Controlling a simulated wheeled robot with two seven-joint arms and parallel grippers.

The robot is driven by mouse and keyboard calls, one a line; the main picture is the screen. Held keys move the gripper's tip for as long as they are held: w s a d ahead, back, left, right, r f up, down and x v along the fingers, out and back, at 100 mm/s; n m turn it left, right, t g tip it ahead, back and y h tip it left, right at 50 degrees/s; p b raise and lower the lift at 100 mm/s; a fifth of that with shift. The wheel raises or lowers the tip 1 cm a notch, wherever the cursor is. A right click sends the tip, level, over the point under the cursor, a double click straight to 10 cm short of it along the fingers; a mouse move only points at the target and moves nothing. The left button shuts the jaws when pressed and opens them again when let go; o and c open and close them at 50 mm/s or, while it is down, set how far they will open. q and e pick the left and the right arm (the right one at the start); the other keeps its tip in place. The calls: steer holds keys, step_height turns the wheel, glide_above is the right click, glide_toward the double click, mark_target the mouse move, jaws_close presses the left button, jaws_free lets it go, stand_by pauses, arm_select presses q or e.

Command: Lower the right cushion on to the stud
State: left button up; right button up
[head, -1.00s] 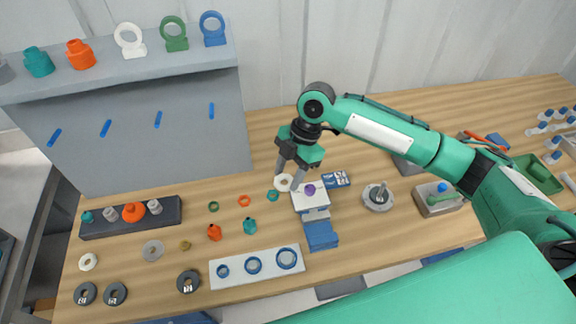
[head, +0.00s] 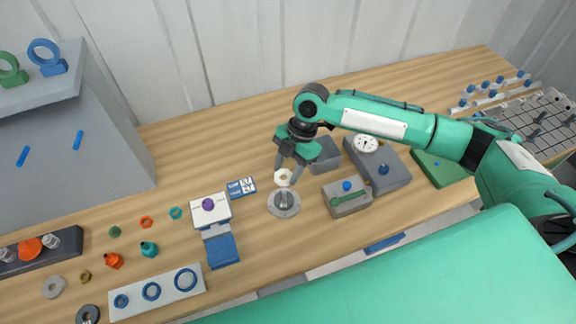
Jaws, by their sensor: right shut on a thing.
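My right gripper (head: 289,178) is shut on a white ring-shaped cushion (head: 283,177). It holds the cushion just above the metal stud (head: 284,198). The stud stands upright on a round grey base plate (head: 285,208) on the wooden bench. The cushion looks apart from the stud tip, but the exact gap and alignment are hard to tell at this size. My left gripper is not in view.
Left of the stud are a blue-and-white label card (head: 241,187) and a white block with a purple knob (head: 209,211).

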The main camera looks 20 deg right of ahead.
steer(key=shift+f+b, duration=0.4)
steer(key=shift+f, duration=0.1)
steer(key=shift+f+b, duration=0.3)
steer(key=shift+f, duration=0.05)
step_height(320, 180, down, 2)
steer(key=shift+f+b, duration=0.15)
steer(key=shift+b, duration=1.05)
steer(key=shift+f+b, duration=0.3)
steer(key=shift+f, duration=0.75)
steer(key=shift+f+b, duration=0.45)
steer(key=shift+f, duration=0.7)
steer(key=o, duration=1)
steer(key=shift+o, duration=0.2)
steer(key=shift+r, duration=0.1)
